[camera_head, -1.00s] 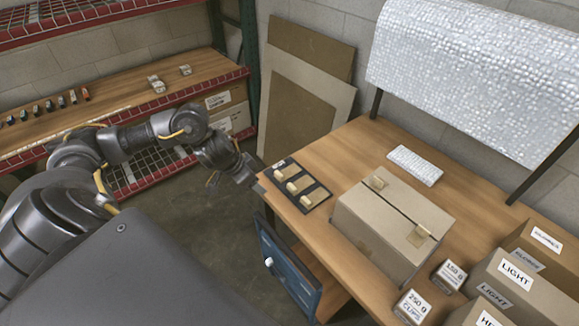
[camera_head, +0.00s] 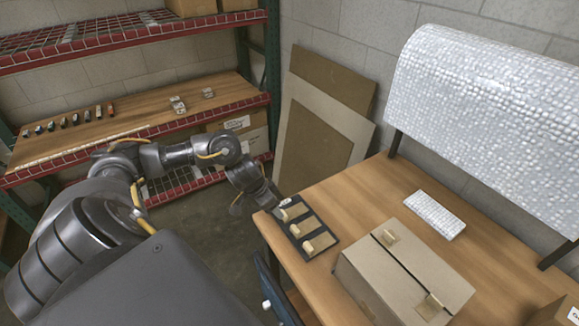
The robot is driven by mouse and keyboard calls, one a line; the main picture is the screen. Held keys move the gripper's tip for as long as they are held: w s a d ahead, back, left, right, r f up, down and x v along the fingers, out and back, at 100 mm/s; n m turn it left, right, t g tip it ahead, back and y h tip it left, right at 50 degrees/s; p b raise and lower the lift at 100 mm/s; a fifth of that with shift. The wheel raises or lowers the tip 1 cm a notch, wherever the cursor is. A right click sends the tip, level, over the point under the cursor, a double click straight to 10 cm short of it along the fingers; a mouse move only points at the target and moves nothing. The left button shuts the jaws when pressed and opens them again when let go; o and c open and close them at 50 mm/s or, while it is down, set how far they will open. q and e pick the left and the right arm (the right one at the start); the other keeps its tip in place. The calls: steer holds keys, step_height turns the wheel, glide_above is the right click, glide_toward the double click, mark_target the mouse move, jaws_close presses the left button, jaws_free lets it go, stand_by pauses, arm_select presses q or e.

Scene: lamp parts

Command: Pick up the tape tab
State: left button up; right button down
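A black tray (camera_head: 308,226) lies at the left end of the workbench and holds three tan tape tabs; the farthest tab (camera_head: 293,211) is closest to my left gripper. The middle tab (camera_head: 302,227) and the nearest tab (camera_head: 319,243) lie in the other slots. My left gripper (camera_head: 276,201) is at the tray's far left corner, pointing down; its fingers are too small and dark to tell open from shut. A cardboard box (camera_head: 404,275) right of the tray has a tan tab (camera_head: 390,237) at its far edge and another (camera_head: 431,305) at its near edge. My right gripper is not in view.
A bubble-wrap roll (camera_head: 480,110) hangs over the bench. A white patterned pad (camera_head: 434,215) lies behind the box. A red-edged shelf (camera_head: 140,115) stands left, with boards (camera_head: 325,130) leaning on the wall. Clear bench surface (camera_head: 345,205) lies between tray and pad.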

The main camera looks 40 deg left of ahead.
mark_target(293, 210)
arm_select(q)
steer(key=shift+w+f, duration=0.25)
steer(key=shift+f, duration=0.1)
steer(key=shift+d+f, duration=0.3)
steer(key=shift+f, duration=0.1)
steer(key=x, duration=0.4)
steer(key=shift+w+d+f+p, duration=0.1)
steer(key=shift+w+f+p, duration=0.05)
steer(key=shift+p, duration=0.2)
steer(key=c, duration=0.9)
